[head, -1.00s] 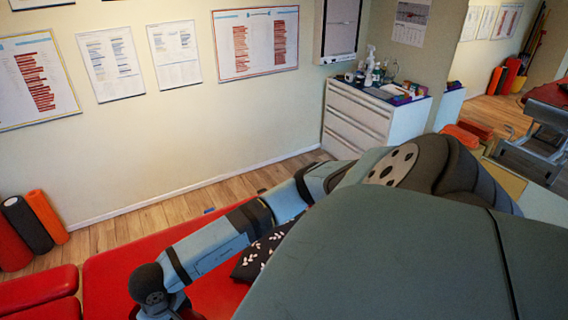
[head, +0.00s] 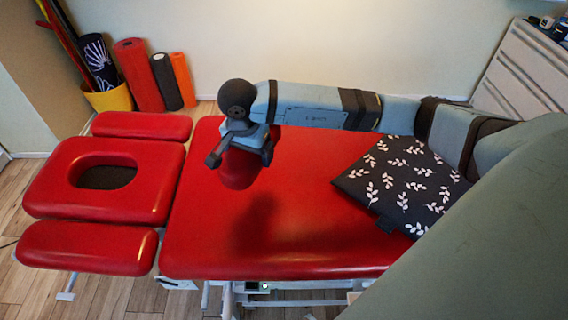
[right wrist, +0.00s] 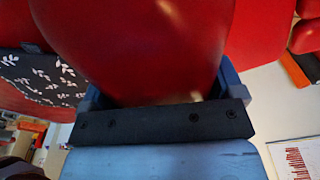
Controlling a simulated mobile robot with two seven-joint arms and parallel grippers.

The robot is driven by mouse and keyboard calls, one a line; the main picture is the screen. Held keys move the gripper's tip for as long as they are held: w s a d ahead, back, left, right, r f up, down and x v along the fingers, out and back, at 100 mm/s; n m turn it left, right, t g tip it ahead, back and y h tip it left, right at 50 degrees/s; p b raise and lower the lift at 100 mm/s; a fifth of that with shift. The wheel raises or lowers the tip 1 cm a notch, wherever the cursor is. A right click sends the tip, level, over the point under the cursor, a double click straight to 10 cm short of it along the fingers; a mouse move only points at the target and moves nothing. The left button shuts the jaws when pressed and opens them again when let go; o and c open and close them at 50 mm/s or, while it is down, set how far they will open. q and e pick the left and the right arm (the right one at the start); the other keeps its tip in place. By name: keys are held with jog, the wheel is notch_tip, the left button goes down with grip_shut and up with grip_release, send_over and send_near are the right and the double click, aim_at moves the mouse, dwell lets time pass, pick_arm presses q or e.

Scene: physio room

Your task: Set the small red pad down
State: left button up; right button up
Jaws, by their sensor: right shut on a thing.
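The small red pad (head: 238,170) is a rounded red piece held in my right gripper (head: 240,150), above the red treatment table (head: 290,225). A dark shadow lies on the table below and to the right of the pad. In the right wrist view the pad (right wrist: 140,45) fills the space between the fingers of my right gripper (right wrist: 160,95), which is shut on it. Whether the pad touches the table is hard to tell, but the shadow suggests it is raised. My left gripper is not in view.
A dark cushion with white leaves (head: 400,185) lies on the table's right part. The face-hole headrest (head: 60,180) and two side armrests are at the left. Foam rollers (head: 138,75) and a yellow bucket (head: 108,98) stand by the wall. The table's front middle is clear.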

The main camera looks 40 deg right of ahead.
send_over(258, 205)
jog(key=f, duration=1.5)
jog(key=shift+a+f, duration=0.2)
jog(key=shift+f, duration=0.05)
notch_tip(258, 205, down, 4)
jog(key=shift+f, duration=0.15)
jog(key=o, duration=0.6)
jog(key=shift+f+b, duration=0.15)
jog(key=shift+b, duration=0.15)
jog(key=shift+c, duration=0.2)
jog(key=shift+o, duration=1)
jog(key=shift+r, duration=0.5)
notch_tip(258, 205, up, 11)
jog(key=a, duration=0.1)
jog(key=shift+s+r, duration=0.2)
jog(key=shift+s, duration=0.15)
